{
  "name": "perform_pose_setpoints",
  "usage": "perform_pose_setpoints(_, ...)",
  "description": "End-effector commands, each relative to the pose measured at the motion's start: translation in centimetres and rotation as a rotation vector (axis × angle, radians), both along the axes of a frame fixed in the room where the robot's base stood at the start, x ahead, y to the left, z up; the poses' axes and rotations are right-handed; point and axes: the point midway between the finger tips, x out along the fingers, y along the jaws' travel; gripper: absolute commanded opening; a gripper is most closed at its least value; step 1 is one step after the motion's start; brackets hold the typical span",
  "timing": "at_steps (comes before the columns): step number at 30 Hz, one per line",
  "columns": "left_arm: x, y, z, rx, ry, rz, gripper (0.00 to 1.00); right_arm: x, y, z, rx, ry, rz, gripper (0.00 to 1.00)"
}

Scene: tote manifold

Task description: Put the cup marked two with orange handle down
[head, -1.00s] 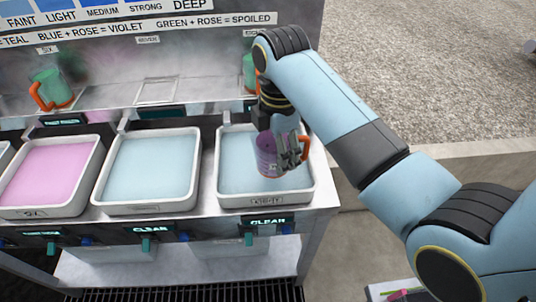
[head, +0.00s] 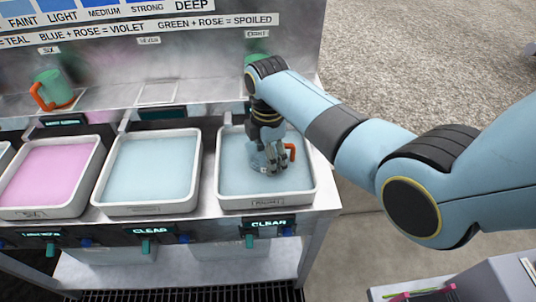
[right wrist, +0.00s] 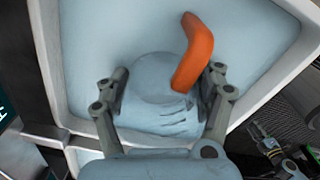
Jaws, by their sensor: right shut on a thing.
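The cup with the orange handle (right wrist: 195,52) is in my right gripper (head: 272,158), down at the liquid in the right-hand tote (head: 312,190). In the head view the gripper hides most of the cup; its orange handle (head: 290,151) shows on the right. In the right wrist view the cup (right wrist: 155,85) looks pale blue, close to the liquid's colour, and lies between the fingers (right wrist: 162,95). Its outline blends into the liquid, so its depth is unclear. The marking two is not readable. My left gripper is not in view.
A middle tote (head: 145,209) of pale blue liquid and a pink-filled tote (head: 45,212) stand to the left. A green cup with an orange handle (head: 54,88) sits on the shelf at SIX. The outlined spot at SEVEN (head: 158,92) is empty. Another green cup (head: 257,57) is partly hidden at EIGHT.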

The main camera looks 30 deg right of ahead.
Motion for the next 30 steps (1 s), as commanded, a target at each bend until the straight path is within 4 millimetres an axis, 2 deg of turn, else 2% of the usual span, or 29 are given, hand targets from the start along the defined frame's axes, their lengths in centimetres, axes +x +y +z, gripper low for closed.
perform_pose_setpoints(1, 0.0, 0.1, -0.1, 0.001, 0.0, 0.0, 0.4, 0.0, 0.0, -0.2, 0.0, 0.0, 0.0, 0.29)
perform_pose_setpoints(2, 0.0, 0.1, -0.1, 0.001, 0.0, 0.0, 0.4, 0.0, 0.0, -0.2, 0.0, 0.0, 0.0, 0.68)
perform_pose_setpoints(8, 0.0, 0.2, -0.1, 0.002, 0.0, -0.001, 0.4, 0.0, 0.0, -0.2, 0.0, 0.001, 0.0, 0.94)
perform_pose_setpoints(16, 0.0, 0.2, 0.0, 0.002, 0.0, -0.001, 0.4, 0.0, 0.0, -0.2, 0.0, 0.001, 0.0, 0.95)
perform_pose_setpoints(20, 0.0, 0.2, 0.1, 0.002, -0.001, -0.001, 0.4, 0.0, 0.0, 0.6, 0.0, 0.0, 0.0, 0.95)
perform_pose_setpoints(23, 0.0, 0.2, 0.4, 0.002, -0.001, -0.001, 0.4, 0.0, 0.0, 2.3, 0.0, -0.002, 0.0, 0.95)
perform_pose_setpoints(30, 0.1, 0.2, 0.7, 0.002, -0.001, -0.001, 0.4, 0.1, 0.0, 7.7, 0.001, -0.004, 0.0, 0.95)
